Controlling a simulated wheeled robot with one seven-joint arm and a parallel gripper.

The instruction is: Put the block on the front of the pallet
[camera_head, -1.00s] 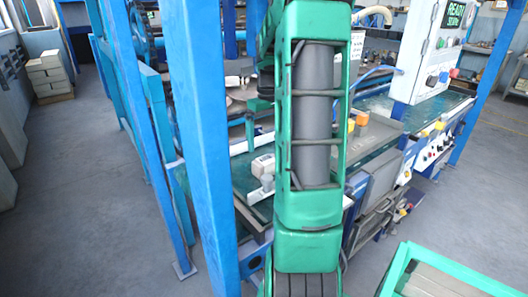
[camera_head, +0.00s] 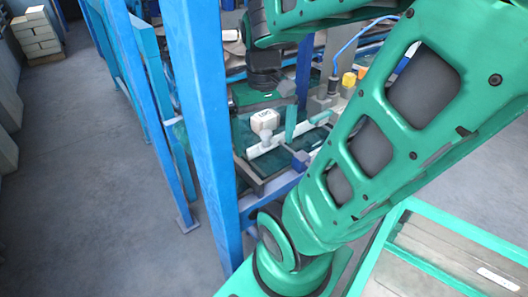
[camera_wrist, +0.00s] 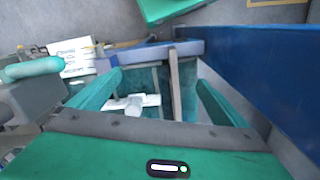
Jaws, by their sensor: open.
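A blue post (camera_head: 205,110) stands just left of the work surface. Yellow and orange buttons (camera_head: 349,80) and a blue hose lie behind. A large blue beam (camera_wrist: 265,75) fills the right of the wrist view. Grey floor (camera_head: 90,170) at left is open.

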